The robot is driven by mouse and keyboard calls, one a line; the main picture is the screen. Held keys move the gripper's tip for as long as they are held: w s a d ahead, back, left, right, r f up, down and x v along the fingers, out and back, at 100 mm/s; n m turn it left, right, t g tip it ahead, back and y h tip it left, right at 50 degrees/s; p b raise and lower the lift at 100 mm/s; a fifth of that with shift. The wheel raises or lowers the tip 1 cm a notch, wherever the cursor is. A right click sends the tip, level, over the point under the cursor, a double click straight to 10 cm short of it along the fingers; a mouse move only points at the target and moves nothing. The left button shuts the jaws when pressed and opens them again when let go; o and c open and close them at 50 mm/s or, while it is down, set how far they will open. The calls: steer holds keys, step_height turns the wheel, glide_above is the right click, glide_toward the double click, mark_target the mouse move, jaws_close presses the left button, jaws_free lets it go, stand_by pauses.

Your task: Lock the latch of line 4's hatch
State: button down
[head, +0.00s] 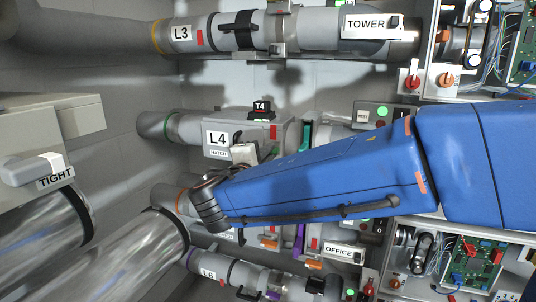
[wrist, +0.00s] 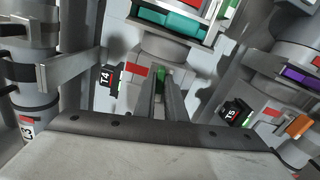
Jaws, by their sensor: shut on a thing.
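Line 4's housing, labelled L4 HATCH (head: 218,140), is in the middle of the head view, with a black T4 block (head: 262,110) on top. T4 also shows at the left of the wrist view (wrist: 105,77). My gripper (wrist: 161,84) reaches the housing between the T4 and T5 blocks, its two fingers close together. They are shut on a small part, apparently the latch, mostly hidden by the fingers. A green patch (wrist: 161,73) shows between the fingertips and a red patch (wrist: 138,70) just left of them. In the head view my arm hides the fingertips.
Line 3's pipe (head: 225,32) runs above and line 6's pipe (head: 235,273) below. The T5 block (wrist: 236,112) is close on the right in the wrist view. A teal band (wrist: 170,22) lies beyond the fingers. Control boxes and a circuit board (head: 478,262) stand at the right.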

steer(key=shift+f+m, duration=0.15)
steer(key=shift+m, duration=0.85)
steer(key=c, duration=1.8)
jaws_free()
steer(key=v, duration=1.7)
steer(key=shift+s, duration=0.2)
